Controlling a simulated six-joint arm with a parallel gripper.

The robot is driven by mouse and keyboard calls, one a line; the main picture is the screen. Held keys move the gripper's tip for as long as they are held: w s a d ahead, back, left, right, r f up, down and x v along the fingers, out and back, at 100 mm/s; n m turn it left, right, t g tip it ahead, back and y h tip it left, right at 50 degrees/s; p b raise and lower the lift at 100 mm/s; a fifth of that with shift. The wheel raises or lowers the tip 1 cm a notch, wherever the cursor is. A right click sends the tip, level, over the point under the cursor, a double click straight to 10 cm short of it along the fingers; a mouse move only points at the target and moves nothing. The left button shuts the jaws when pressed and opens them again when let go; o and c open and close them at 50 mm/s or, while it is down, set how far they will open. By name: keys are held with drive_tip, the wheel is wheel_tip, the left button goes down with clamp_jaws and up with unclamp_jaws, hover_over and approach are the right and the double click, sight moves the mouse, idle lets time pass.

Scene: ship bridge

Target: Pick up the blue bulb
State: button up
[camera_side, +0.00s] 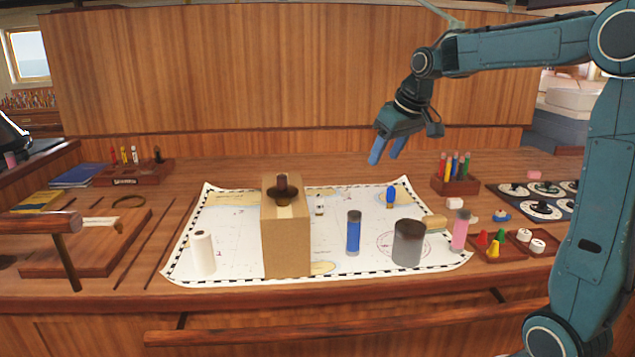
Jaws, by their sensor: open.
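The blue bulb (390,193) is small, with a rounded blue top and a tan lower end. It stands upright on the right part of the chart, behind a dark grey cylinder. My gripper (387,152) hangs above and slightly behind it in the picture, with two blue fingers apart and nothing between them. The fingers do not touch the bulb.
A tall cardboard box (285,240) with a dark knob on top stands on the chart (235,225). A blue tube (354,234), the dark grey cylinder (408,244), a pink tube (460,231) and a white roll (203,253) stand nearby. A pen holder (456,184) is at right.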

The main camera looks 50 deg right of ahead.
drive_tip(key=w+d+f+m, duration=0.1)
drive_tip(key=w+d+f, duration=0.1)
drive_tip(key=d, duration=0.4)
drive_tip(key=w+d+f, duration=0.1)
drive_tip(key=w+d, duration=0.1)
drive_tip(key=d, duration=0.3)
approach(393, 187)
drive_tip(key=shift+m, duration=0.3)
drive_tip(key=shift+w+x, duration=0.2)
drive_tip(key=shift+x, duration=2.85)
drive_tip(key=shift+x, duration=2.55)
drive_tip(key=shift+s+d, duration=0.1)
drive_tip(key=shift+s, duration=0.1)
drive_tip(key=c, duration=1)
